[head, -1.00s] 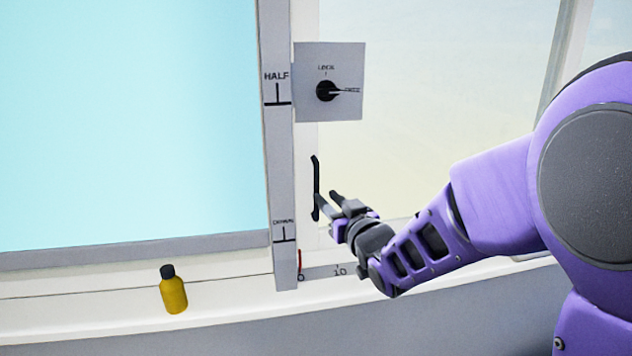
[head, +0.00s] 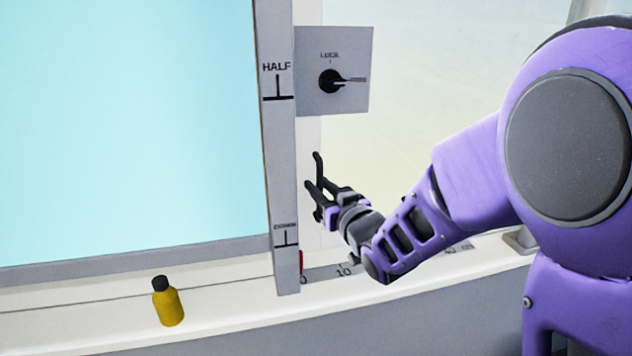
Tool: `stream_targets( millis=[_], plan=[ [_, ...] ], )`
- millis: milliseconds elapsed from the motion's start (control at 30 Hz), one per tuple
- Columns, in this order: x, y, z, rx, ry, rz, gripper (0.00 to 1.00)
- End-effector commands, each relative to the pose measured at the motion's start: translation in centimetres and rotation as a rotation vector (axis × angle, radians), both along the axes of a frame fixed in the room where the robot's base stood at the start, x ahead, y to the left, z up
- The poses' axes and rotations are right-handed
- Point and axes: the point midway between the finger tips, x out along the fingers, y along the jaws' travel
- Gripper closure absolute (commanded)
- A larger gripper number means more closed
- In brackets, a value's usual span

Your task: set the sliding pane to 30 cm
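The sliding pane (head: 420,120) is the pale panel to the right of the grey upright. Its black vertical handle (head: 318,165) stands near the pane's left edge. My gripper (head: 315,190) is at the handle, its two dark fingers spread apart and pointing left. The lower part of the handle is partly hidden behind the fingers; I cannot tell whether they touch it. A scale (head: 344,271) with a readable 10 runs along the sill, and a red mark (head: 302,262) stands at its left end. The rotary switch (head: 331,81) points right, away from LOCK.
A grey upright (head: 281,150) marked HALF stands left of the handle. A yellow bottle (head: 168,305) with a black cap stands on the white sill (head: 225,311). A blue panel (head: 125,120) fills the left. My arm covers part of the scale.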

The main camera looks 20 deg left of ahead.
Motion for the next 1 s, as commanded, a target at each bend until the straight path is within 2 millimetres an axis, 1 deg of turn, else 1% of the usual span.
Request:
stream_targets(
  millis=[367,400,467,533,567,1000],
  plan=[
    [-0.04,-0.03,-0.03,0.0,0.0,0.0,0.7],
    [-0.04,-0.03,-0.03,0.0,0.0,0.0,0.74],
    [-0.04,-0.03,-0.03,0.0,0.0,0.0,0.85],
    [-0.04,-0.02,-0.02,0.0,0.0,0.0,0.97],
    [-0.03,-0.03,-0.03,0.0,0.0,0.0,1.0],
    [-0.03,-0.01,0.0,0.0,0.0,0.0,1.0]
  ],
)
